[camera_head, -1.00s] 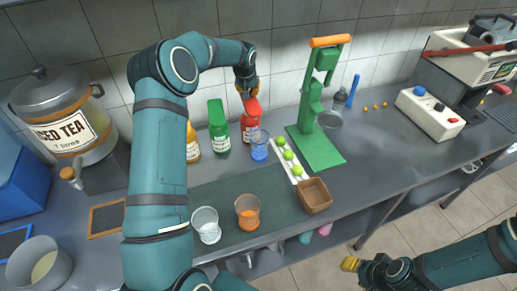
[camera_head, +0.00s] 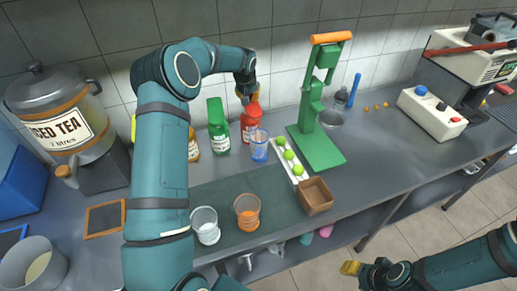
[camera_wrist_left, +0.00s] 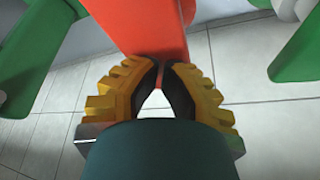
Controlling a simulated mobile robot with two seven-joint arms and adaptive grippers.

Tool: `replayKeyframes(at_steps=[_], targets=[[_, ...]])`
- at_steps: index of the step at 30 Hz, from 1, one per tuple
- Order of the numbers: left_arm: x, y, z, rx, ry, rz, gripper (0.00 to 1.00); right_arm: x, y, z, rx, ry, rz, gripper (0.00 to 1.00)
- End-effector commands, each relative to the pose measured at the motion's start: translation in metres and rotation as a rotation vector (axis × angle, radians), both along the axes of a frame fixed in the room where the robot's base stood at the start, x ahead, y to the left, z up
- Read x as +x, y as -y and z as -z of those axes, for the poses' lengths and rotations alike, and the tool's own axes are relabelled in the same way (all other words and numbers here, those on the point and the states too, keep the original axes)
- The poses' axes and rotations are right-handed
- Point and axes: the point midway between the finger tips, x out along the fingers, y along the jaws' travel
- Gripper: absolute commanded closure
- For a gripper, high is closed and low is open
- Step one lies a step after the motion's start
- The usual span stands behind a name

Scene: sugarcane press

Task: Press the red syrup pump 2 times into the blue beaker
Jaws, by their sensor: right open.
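The red syrup pump bottle (camera_head: 251,122) stands upright at the back of the counter. The blue beaker (camera_head: 259,147) stands just in front of it, slightly right. My left gripper (camera_head: 246,92) is directly above the red pump's top. In the left wrist view, its yellow-ribbed fingers (camera_wrist_left: 162,72) are drawn together, with the red pump (camera_wrist_left: 150,28) close beyond the tips. I cannot tell whether they touch it; nothing is clearly held. My right gripper (camera_head: 350,267) is open and empty at the lower right, away from the counter.
A green bottle (camera_head: 218,128) stands left of the red one, with an amber bottle (camera_head: 193,145) beside it. Green fruits on a white holder (camera_head: 299,178) and a green press (camera_head: 318,148) are to the right. Two cups (camera_head: 206,226) (camera_head: 247,212) stand in front.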

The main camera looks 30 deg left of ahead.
Motion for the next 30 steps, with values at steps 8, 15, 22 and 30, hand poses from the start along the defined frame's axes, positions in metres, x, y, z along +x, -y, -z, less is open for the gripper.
replayKeyframes(at_steps=[8, 15, 22, 30], targets=[[-0.001, 0.001, 0.012, -0.001, -0.004, 0.0, 1.0, 0.0, 0.0, 0.007, 0.0, 0.0, 0.0, 0.53], [-0.001, 0.001, 0.02, -0.002, -0.006, 0.001, 1.0, 0.0, 0.0, 0.013, 0.0, 0.0, 0.0, 0.53], [-0.001, 0.001, 0.02, -0.002, -0.007, 0.001, 1.0, 0.0, 0.0, 0.012, 0.0, 0.0, 0.0, 0.53], [-0.001, 0.0, 0.01, -0.001, -0.006, 0.001, 1.0, 0.0, 0.0, 0.006, 0.0, 0.0, 0.0, 0.53]])
